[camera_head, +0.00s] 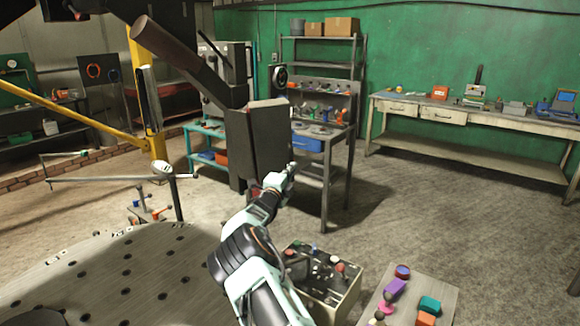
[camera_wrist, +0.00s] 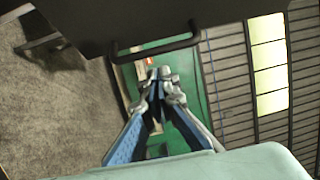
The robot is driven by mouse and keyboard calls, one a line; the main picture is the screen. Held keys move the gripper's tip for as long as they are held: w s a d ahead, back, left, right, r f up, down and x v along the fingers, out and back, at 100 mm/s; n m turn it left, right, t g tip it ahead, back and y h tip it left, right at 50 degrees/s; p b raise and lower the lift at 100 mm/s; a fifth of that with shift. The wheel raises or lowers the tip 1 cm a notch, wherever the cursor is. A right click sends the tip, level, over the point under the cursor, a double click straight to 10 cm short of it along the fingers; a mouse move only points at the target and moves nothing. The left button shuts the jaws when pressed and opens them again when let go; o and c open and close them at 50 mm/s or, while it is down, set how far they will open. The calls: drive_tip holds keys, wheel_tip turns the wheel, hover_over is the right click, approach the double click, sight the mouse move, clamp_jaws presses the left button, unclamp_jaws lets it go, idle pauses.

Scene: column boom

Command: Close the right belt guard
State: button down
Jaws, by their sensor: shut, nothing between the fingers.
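A dark brown boxy panel (camera_head: 258,140), which looks like the belt guard, hangs near the middle of the head view, below a thick brown tube. In the wrist view a dark panel (camera_wrist: 130,18) fills the top, with a black bar handle (camera_wrist: 155,45) at its edge. My gripper (camera_head: 292,168) is at the panel's lower right edge in the head view. In the wrist view my gripper (camera_wrist: 160,74) is shut and empty, its fingertips close to the handle. I cannot tell whether they touch. The guard's hinge is not clear.
A round perforated metal table (camera_head: 130,275) is at the lower left. A control box (camera_head: 320,275) with knobs and a tray (camera_head: 440,290) of coloured parts stand at the bottom. A shelf bench (camera_head: 340,135) stands behind the panel. Floor to the right is clear.

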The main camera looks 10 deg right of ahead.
drive_tip(key=shift+w+a, duration=0.15)
drive_tip(key=shift+w, duration=0.8)
